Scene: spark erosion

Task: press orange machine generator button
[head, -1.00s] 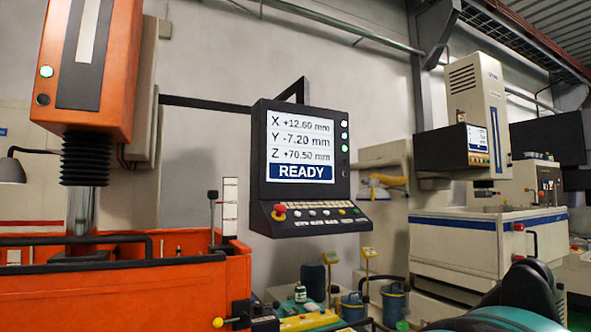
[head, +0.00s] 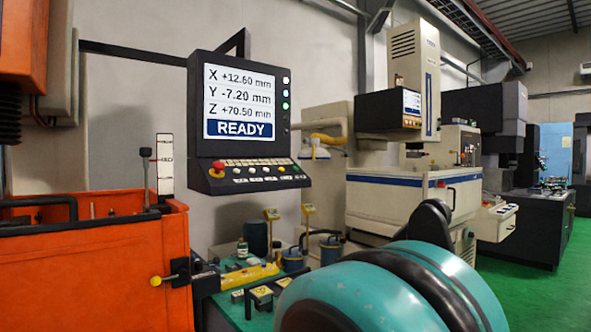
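The orange machine (head: 95,270) stands at the left, with its orange tank and part of its upper head in view. Its black control panel (head: 247,185) hangs from an arm above and to the right of the tank. The screen (head: 240,101) reads X +12.60, Y -7.20, Z +70.50 and READY. The button labels are too small to read. My gripper is not in view; only a teal and black part of my arm shows at the bottom right.
A green bench (head: 232,308) with yellow and black items stands below the panel. A white machine with a blue stripe (head: 400,181) is behind to the right. Green floor (head: 545,290) is clear at the far right.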

